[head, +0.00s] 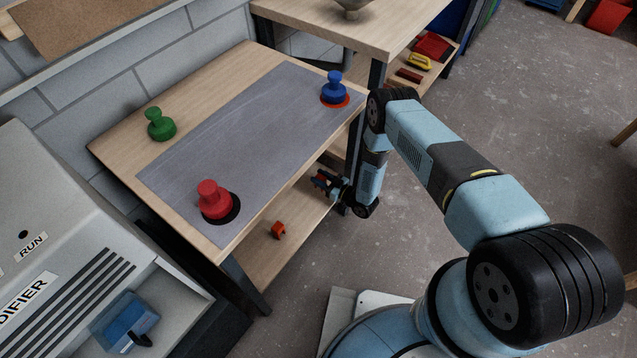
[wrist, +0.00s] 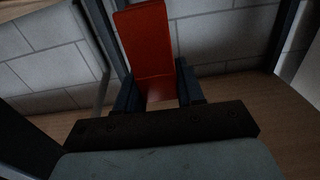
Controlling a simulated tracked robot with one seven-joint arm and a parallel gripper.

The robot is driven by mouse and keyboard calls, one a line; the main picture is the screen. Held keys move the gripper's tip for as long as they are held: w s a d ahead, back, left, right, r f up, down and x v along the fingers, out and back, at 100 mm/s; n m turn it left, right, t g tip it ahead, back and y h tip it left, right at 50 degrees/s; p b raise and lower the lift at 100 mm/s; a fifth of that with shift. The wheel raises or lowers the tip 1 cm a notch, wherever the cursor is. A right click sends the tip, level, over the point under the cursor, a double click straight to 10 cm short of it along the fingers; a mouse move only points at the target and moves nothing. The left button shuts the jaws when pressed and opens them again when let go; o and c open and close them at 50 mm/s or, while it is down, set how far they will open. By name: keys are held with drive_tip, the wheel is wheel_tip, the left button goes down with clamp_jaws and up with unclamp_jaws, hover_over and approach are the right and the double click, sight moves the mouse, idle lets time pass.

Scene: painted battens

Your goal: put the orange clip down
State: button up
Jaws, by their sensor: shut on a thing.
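My gripper (head: 324,184) is at the lower shelf of the wooden bench, beneath the worktop on its right side. In the wrist view my gripper (wrist: 159,92) is shut on an orange clip (wrist: 147,40), which stands up between the two dark fingers and reaches beyond them. In the head view the clip is mostly hidden, with only small reddish bits at the fingers. I cannot tell whether it touches the shelf.
The lower shelf (head: 290,248) also bears a small orange-red piece (head: 278,230), left of my gripper. Above, the worktop (head: 105,150) holds a red knob (head: 214,200), a green knob (head: 160,125) and a blue knob (head: 334,88). A block wall (wrist: 220,38) stands behind.

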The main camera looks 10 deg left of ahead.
drive_tip(key=f, duration=0.1)
drive_tip(key=a+f, duration=0.1)
drive_tip(key=f, duration=0.1)
drive_tip(key=shift+w+f, duration=0.1)
drive_tip(key=shift+w, duration=0.1)
drive_tip(key=shift+f, duration=0.5)
drive_tip(key=shift+f, duration=0.1)
drive_tip(key=o, duration=1)
drive_tip(key=v, duration=1.2)
drive_tip(key=shift+d, duration=0.1)
